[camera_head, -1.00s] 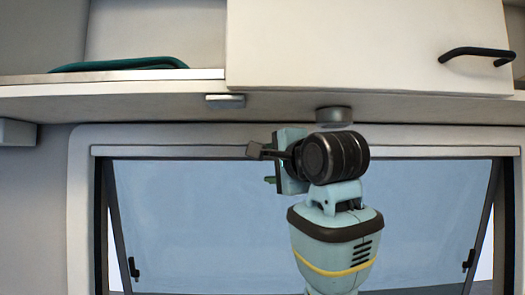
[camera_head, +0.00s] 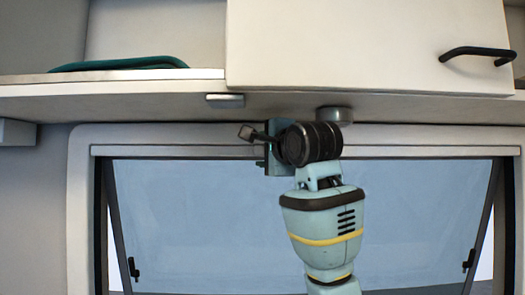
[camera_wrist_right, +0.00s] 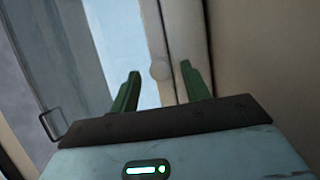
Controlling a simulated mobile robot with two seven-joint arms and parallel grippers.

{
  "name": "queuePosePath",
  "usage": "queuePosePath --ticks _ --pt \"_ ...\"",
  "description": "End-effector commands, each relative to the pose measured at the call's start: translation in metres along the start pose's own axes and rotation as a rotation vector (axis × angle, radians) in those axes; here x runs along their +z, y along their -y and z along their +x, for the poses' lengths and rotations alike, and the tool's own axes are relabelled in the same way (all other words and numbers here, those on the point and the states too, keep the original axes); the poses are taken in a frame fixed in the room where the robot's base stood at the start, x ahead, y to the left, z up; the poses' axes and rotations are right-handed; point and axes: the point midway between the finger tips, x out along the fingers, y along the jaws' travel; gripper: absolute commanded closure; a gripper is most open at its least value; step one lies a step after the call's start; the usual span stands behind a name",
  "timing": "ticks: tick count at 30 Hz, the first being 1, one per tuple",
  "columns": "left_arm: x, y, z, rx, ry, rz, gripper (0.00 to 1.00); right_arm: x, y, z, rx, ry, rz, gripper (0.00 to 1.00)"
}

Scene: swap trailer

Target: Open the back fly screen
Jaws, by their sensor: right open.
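The back window (camera_head: 220,215) fills the lower middle of the head view, with a pale horizontal strip (camera_head: 420,152) along its top. I cannot tell whether this strip is the fly screen's bar or its housing. My right gripper (camera_head: 262,160) is at the top of the window, just under the shelf, its fingers mostly hidden by my wrist. In the right wrist view my right gripper (camera_wrist_right: 160,68) is open, its two green fingers apart with nothing held. My left gripper is out of view.
An overhead shelf (camera_head: 120,90) and a cabinet door (camera_head: 340,45) with a black handle (camera_head: 477,52) are close above my right arm. A small round fitting (camera_head: 334,114) and a flat fitting (camera_head: 225,100) hang beneath. A green item (camera_head: 120,63) lies on the shelf.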

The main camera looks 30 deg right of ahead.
Motion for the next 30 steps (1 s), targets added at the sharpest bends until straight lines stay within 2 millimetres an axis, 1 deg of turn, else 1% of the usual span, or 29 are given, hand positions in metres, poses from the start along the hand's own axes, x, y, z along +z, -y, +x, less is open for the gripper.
queuePosePath --ticks 4,11,14,22,30 --pt "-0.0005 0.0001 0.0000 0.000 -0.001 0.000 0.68 -0.0003 0.0004 0.0057 -0.001 0.000 0.001 0.53" --pt "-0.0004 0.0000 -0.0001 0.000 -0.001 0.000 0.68 -0.0002 0.0002 0.0064 -0.001 0.000 0.000 0.53" --pt "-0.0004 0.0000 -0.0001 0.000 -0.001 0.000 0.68 -0.0002 0.0001 0.0063 -0.001 0.000 0.000 0.64" --pt "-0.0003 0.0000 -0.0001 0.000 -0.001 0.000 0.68 0.0000 0.0000 0.0063 -0.001 0.000 0.000 0.99" --pt "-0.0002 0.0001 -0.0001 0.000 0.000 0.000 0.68 0.0008 -0.0017 0.0072 0.000 0.000 0.000 1.00"
